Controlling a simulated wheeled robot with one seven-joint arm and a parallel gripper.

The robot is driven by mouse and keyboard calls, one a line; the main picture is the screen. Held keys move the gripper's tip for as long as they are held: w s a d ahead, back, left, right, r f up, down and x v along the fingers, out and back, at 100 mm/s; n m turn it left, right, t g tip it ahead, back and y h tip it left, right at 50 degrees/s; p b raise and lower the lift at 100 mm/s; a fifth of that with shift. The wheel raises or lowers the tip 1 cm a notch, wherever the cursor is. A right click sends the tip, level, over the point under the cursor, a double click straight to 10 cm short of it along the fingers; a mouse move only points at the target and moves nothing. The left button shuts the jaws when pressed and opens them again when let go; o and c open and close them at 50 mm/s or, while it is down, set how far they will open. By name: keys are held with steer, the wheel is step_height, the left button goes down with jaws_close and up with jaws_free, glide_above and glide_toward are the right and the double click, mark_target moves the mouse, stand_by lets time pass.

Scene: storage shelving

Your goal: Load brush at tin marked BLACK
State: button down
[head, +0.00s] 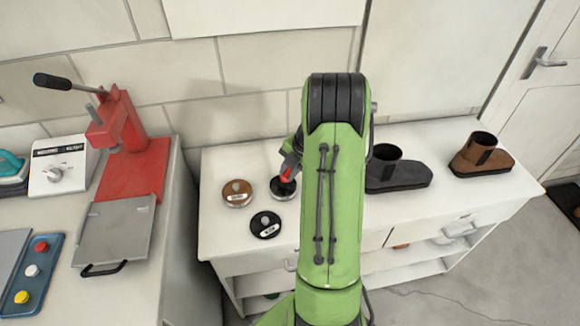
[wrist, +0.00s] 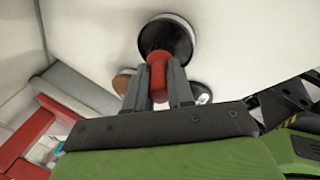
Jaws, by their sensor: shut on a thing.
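My gripper (head: 289,168) is shut on the red handle of the brush (head: 287,177); the handle also shows between the fingers in the wrist view (wrist: 157,66). The brush points down at a round dark piece with a pale rim (head: 283,189), seen behind the handle in the wrist view (wrist: 167,36). Whether this is the brush's own head or a tin is unclear. A black round tin (head: 265,225) with a pale label and a knob sits in front and to the left. A brown round tin (head: 237,193) with a label is at left. The label print is too small to read surely.
A red press (head: 130,150) and a white control box (head: 62,165) stand on the left bench. A gap separates bench and cabinet.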

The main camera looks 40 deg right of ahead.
steer(key=shift+s+f+b, duration=0.1)
steer(key=shift+f+b, duration=0.55)
steer(key=shift+b, duration=0.3)
stand_by(2.5)
steer(key=shift+r, duration=0.1)
steer(key=shift+r+p, duration=1.95)
steer(key=shift+r, duration=1.6)
steer(key=shift+f, duration=0.1)
